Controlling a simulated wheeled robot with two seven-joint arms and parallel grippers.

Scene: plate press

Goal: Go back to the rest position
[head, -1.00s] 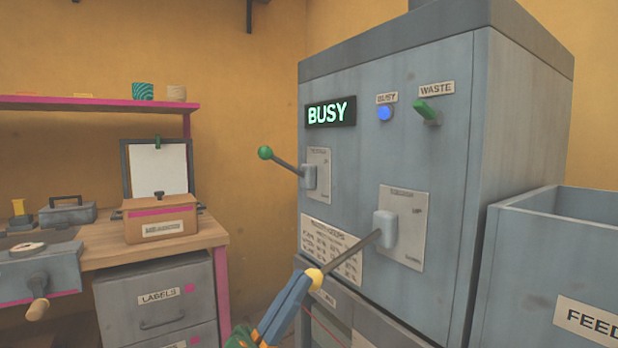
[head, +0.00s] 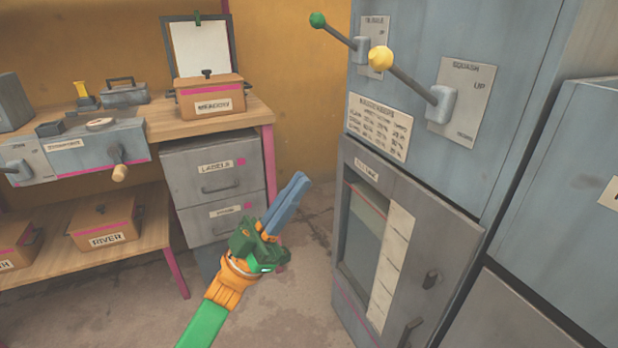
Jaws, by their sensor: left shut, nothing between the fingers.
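My left gripper (head: 291,203) shows in the middle of the head view, its blue fingers shut together with nothing between them. It points up and to the right, in front of the floor gap between the drawer cabinet and the press. The grey press (head: 440,50) stands at the right. Its yellow-knobbed lever (head: 412,75), by the plate marked SQUASH, points up and to the left. My left gripper is apart from this lever. A green-knobbed lever (head: 338,32) also points up and to the left. My right gripper is not in view.
A workbench (head: 165,122) at the left bears a MEADOW box (head: 209,97) and a clipboard (head: 200,48). A LABELS drawer cabinet (head: 215,172) stands beneath. A RIVER box (head: 103,223) sits on the low shelf. A grey bin (head: 565,170) is at the far right. Bare floor (head: 300,310) lies between.

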